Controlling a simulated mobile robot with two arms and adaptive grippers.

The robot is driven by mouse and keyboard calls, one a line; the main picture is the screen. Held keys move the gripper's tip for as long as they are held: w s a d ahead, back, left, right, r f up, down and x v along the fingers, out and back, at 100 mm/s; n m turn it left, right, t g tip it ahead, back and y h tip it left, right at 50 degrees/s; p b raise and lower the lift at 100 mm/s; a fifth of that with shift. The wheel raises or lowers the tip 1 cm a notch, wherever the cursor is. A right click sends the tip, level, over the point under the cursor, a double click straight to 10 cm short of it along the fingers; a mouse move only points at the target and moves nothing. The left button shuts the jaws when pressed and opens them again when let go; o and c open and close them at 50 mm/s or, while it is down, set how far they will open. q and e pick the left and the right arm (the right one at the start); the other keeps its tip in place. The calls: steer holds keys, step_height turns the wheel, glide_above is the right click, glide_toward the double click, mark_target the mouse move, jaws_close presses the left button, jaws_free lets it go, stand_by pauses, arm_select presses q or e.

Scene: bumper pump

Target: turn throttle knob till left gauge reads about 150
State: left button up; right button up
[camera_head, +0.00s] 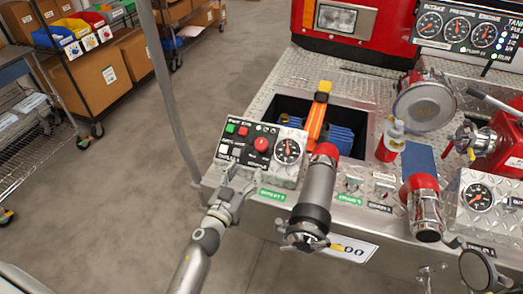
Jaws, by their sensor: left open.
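The left control panel (232,152) sits on the bumper and carries small buttons and a round red knob (261,144), which I take for the throttle knob. Right beside the knob is the left gauge (289,151), with a white rim and dark face. Its needle is too small to read. My left gripper (240,178) is open and empty just below the panel's lower front edge, apart from the knob, which lies up and to the right of it. My right gripper is not in view.
A red-and-grey outlet pipe (317,190) stands close right of the panel. Behind it is an open bin (362,140) with an orange-handled tool (318,112). Another gauge (479,197) is at far right, with three more gauges (458,29) above.

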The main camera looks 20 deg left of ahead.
mark_target(259, 148)
arm_select(q)
steer(key=w, duration=0.6)
steer(key=w+b, duration=0.1)
steer(key=w, duration=0.2)
steer(key=shift+w+d+r, duration=0.2)
steer(key=shift+w+d, duration=0.05)
steer(key=shift+d, duration=0.15)
steer(key=shift+w, duration=0.75)
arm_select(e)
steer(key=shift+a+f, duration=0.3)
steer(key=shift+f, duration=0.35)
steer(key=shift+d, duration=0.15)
